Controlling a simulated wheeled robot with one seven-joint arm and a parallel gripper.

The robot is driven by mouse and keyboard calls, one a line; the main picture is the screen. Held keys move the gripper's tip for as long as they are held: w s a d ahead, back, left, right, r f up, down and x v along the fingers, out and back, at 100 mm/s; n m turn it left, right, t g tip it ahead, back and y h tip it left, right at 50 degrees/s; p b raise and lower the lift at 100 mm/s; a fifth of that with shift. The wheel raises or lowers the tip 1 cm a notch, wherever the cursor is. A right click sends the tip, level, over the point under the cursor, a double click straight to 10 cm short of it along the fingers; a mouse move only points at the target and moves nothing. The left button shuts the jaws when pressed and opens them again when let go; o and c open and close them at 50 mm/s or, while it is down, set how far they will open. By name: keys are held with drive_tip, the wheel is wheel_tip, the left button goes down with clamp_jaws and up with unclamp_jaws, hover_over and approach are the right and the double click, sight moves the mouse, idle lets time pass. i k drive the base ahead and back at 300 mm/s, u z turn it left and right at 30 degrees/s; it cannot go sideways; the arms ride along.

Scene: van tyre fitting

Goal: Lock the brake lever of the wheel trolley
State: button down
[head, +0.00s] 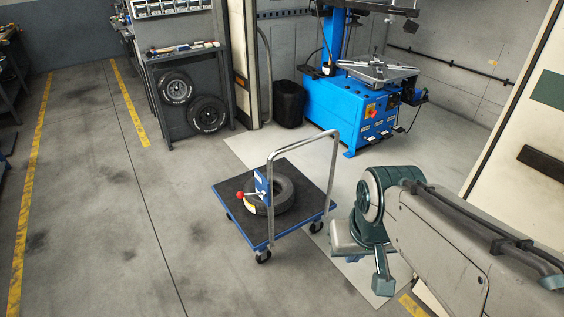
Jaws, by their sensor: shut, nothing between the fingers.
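The wheel trolley (230,215) stands on the floor in the middle of the head view, with a dark deck, blue edges and a tall grey push handle (303,143) on its right. A brake lever (251,194) with a red knob (240,195) sticks out left from an upright blue plate (263,184) on the deck. The lever looks nearly level; its exact setting is too small to tell. My gripper (382,286) hangs at the lower right, right of the trolley and well apart from the lever. It is shut and empty.
A tyre (285,193) lies on the deck beside the blue plate. The push handle rises between my arm and the lever. A blue tyre machine (335,108) and a black bin (289,104) stand behind. The floor left of the trolley is clear.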

sight(241, 195)
drive_tip(key=z, duration=0.15)
drive_tip(key=i, duration=1.3)
drive_tip(key=u, duration=0.65)
